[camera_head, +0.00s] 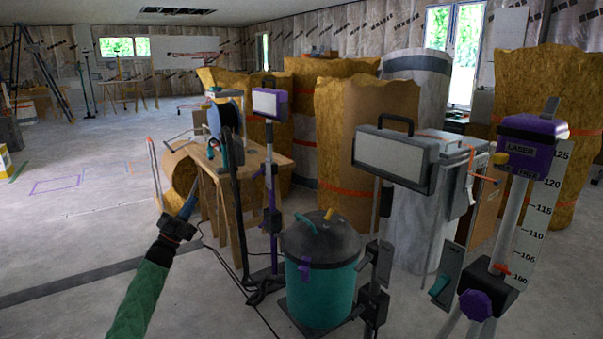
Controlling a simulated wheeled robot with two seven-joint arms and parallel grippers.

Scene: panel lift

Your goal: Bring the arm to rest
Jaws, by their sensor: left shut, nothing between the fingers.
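My left arm, in a green sleeve, comes in from the lower left of the head view. My left gripper (188,206) is at its end, dark with blue-looking fingers pointing up and away. It is shut and holds nothing. It shows in front of the left side of a wooden workbench (212,170), over the concrete floor; I cannot tell the exact gap between them. My right gripper is not in view.
A teal vacuum drum (318,285), a work light (393,157) on a stand and a purple laser level (530,140) on a tripod crowd the middle and right. Insulation rolls (367,150) stand behind. The floor (80,220) at left is mostly free.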

